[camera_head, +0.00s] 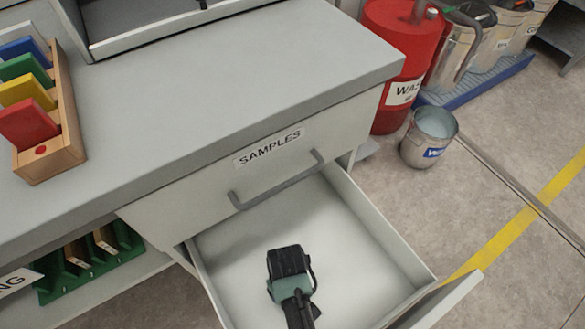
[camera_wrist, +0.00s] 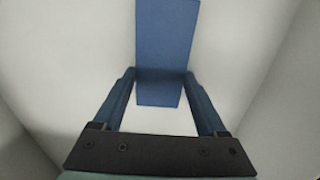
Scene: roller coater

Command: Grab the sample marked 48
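In the wrist view a plain blue plate (camera_wrist: 167,38) runs down from the top edge and ends between the fingertips of my gripper (camera_wrist: 160,78). The fingers stand wide apart, one at each side of the plate and very close to it. I see no firm hold. No number shows on the plate, so I cannot tell whether it is marked 48.
A wooden rack (camera_head: 65,120) with red, yellow, green and blue plates stands on the grey bench (camera_head: 220,90). A red waste drum (camera_head: 400,50) and a metal bucket (camera_head: 430,138) stand to the right. The drawer walls enclose my gripper; its visible floor is bare.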

